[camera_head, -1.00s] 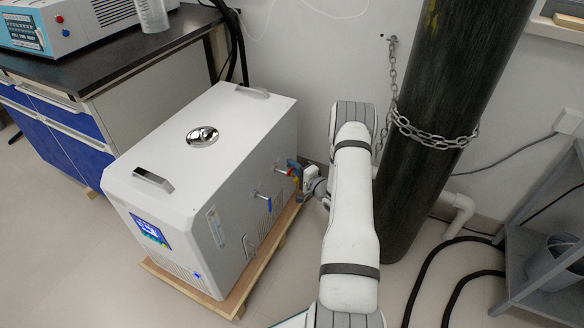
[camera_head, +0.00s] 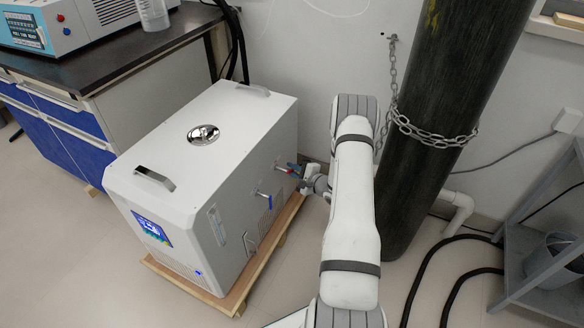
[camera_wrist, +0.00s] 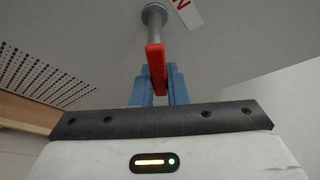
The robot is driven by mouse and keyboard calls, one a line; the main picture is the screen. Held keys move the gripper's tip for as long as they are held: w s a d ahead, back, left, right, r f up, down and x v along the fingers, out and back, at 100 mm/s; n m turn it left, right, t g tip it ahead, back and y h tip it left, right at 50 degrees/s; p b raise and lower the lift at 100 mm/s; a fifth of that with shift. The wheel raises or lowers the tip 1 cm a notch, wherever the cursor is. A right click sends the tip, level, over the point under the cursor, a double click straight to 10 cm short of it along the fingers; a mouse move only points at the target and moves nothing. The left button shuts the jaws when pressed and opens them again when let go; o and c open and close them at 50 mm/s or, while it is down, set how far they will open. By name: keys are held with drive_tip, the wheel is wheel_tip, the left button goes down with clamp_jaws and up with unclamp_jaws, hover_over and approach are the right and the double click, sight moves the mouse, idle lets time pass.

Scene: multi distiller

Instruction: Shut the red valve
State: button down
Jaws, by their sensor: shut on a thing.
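The red valve handle (camera_wrist: 155,62) shows in the wrist view as a red lever on a grey metal stem that comes out of a pale panel. My gripper (camera_wrist: 159,84) has its two blue fingers closed on the lever, one on each side. In the head view the red valve (camera_head: 289,170) is small on the right side of the white chiller box (camera_head: 205,160). My gripper (camera_head: 297,170) meets it from the right. The lever's exact angle is hard to tell, as the fingers partly hide it.
A blue-handled valve (camera_head: 265,198) sits nearer on the same side of the box. The box rests on a wooden pallet (camera_head: 262,262). A chained dark gas cylinder (camera_head: 440,130) stands right of my arm, and a grey shelf (camera_head: 550,240) stands farther right.

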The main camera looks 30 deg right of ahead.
drive_tip(key=m, duration=0.1)
drive_tip(key=f+m+g, duration=0.1)
drive_tip(key=shift+s+a+m+y, duration=0.15)
drive_tip(key=shift+s+m+y, duration=0.15)
drive_tip(key=shift+m, duration=0.1)
drive_tip(key=shift+s+a+f+m+g+y+p, duration=0.15)
drive_tip(key=shift+f+m+g+y+p, duration=0.1)
drive_tip(key=shift+m+g, duration=0.2)
drive_tip(key=shift+s+a+f+m+g+y+p, duration=0.15)
drive_tip(key=shift+m+g+y+p, duration=0.15)
drive_tip(key=shift+m, duration=0.25)
drive_tip(key=shift+s+a+f+m+g+y+p, duration=0.25)
drive_tip(key=shift+a+m+g+y, duration=0.2)
drive_tip(key=shift+m, duration=0.45)
drive_tip(key=shift+s+a+f+m+g+y+p, duration=0.1)
drive_tip(key=shift+s+a+m+g+y, duration=0.35)
drive_tip(key=shift+m, duration=0.45)
drive_tip(key=c, duration=1.7)
unclamp_jaws()
drive_tip(key=shift+w, duration=0.1)
drive_tip(key=shift+o, duration=1.3)
drive_tip(key=shift+r, duration=0.15)
drive_tip(key=p+v, duration=0.2)
drive_tip(key=v, duration=0.5)
drive_tip(key=shift+s+d, duration=0.25)
drive_tip(key=shift+r, duration=0.15)
